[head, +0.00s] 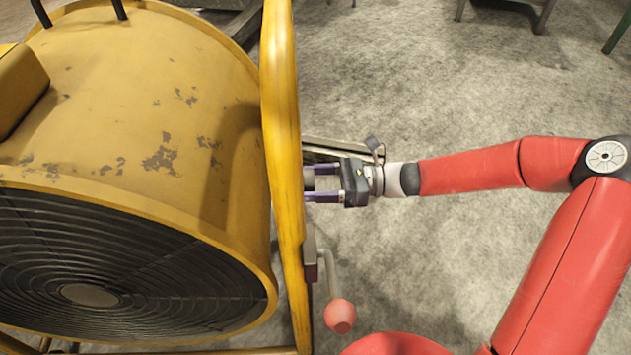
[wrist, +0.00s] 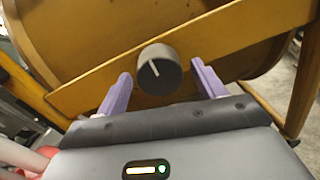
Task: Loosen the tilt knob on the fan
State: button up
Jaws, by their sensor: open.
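The tilt knob (wrist: 158,70) is a dark round knob with a pale line on its face. It sits on the yellow frame bar of the fan in the wrist view. My gripper (wrist: 163,85) is open, with one purple finger to the left of the knob and one to the right, both apart from it in the picture. In the head view the fan (head: 130,130) is a large yellow drum with a dark grille. My gripper (head: 318,188) is at the right side of its yellow tube frame (head: 284,120). The fingertips are partly hidden behind that tube there.
A crank handle with a red ball grip (head: 340,315) hangs below my gripper, near the fan frame. Metal legs of other furniture (head: 505,10) stand at the top right. The grey floor (head: 430,80) to the right of the fan is mostly clear.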

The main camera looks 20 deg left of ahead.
jog(key=c, duration=1)
jog(key=shift+n, duration=0.3)
jog(key=n, duration=0.7)
jog(key=n+b, duration=0.1)
jog(key=n, duration=0.7)
jog(key=n+g+b, duration=0.1)
jog(key=n, duration=0.6)
jog(key=shift+w+a+r, duration=0.1)
jog(key=shift+w, duration=0.25)
jog(key=shift+n, duration=0.3)
jog(key=o, duration=1)
